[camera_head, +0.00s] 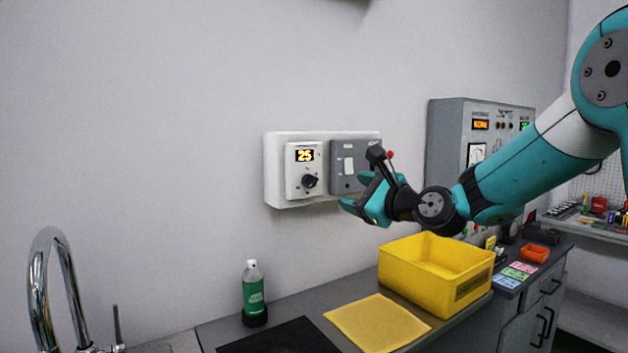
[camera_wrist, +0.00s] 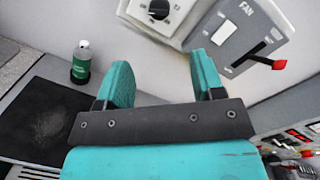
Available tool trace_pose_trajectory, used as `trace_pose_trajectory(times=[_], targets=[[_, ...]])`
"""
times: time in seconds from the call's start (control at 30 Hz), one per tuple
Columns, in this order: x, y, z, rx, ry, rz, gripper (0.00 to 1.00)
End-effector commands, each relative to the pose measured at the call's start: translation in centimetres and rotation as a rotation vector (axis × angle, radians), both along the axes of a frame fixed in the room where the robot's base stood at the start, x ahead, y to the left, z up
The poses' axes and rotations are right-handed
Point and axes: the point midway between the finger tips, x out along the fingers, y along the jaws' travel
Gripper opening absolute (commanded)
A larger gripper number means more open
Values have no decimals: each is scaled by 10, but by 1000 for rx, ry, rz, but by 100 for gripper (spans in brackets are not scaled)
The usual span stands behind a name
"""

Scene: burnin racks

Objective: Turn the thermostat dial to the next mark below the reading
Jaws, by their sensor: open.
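The thermostat (camera_head: 305,157) is a white unit on the wall with a lit display reading 25. Its dark dial (camera_head: 309,181) sits below the display. In the wrist view the dial (camera_wrist: 159,9) is at the top edge, ahead of the fingers, with tick marks around it; the display is out of that view. My gripper (camera_head: 349,191) is to the right of the dial, in front of the grey fan panel. In the wrist view my gripper (camera_wrist: 162,80) is open with nothing between its two teal fingers, apart from the dial.
The grey fan switch panel (camera_head: 350,165) with a red-tipped lever (camera_wrist: 279,65) adjoins the thermostat. Below are a yellow bin (camera_head: 405,268), a yellow cloth (camera_head: 377,323), a green bottle (camera_head: 253,290) and a faucet (camera_head: 62,255). A grey control cabinet (camera_head: 447,135) stands right. The wall left of the thermostat is clear.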

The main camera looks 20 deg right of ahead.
Motion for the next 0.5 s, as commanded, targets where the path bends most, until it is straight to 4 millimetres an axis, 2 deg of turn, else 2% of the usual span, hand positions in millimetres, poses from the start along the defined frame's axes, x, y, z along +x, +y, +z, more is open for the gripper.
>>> trace_pose_trajectory(times=[0.3, 0.5], targets=[[69, 31, 3, -3, 2, 5, 62], [105, 47, 2, -3, 2, 4, 62]])
